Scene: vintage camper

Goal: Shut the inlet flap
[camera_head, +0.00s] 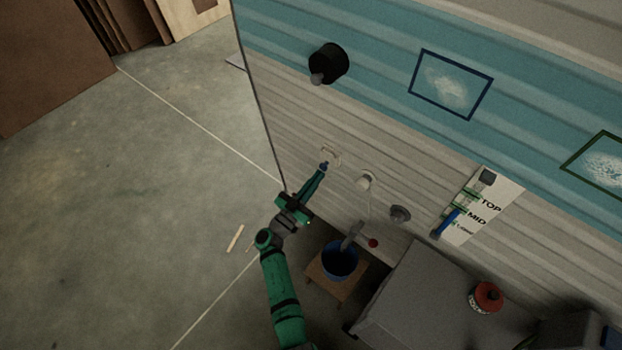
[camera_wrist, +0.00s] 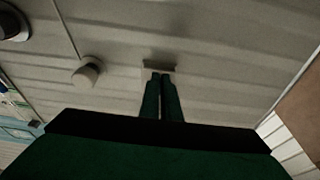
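The inlet (camera_head: 332,154) is a small pale square fitting low on the camper's ribbed cream wall. In the wrist view a flap-like dark strip (camera_wrist: 160,66) shows there, with a paler plate around it. My gripper (camera_head: 323,167) reaches up to the fitting, its tips at or just in front of its lower part. In the wrist view my gripper (camera_wrist: 161,76) has its two green fingers close together, with only a thin line between them and nothing seen held. The tips overlap the strip's lower edge; I cannot tell whether they touch it or how far the flap stands open.
A white fixture (camera_head: 365,181) with a cord is right of the inlet, then a round grey fitting (camera_head: 400,213). A blue bucket (camera_head: 340,262) on a wooden stool stands below. A grey box (camera_head: 425,300) is at lower right.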

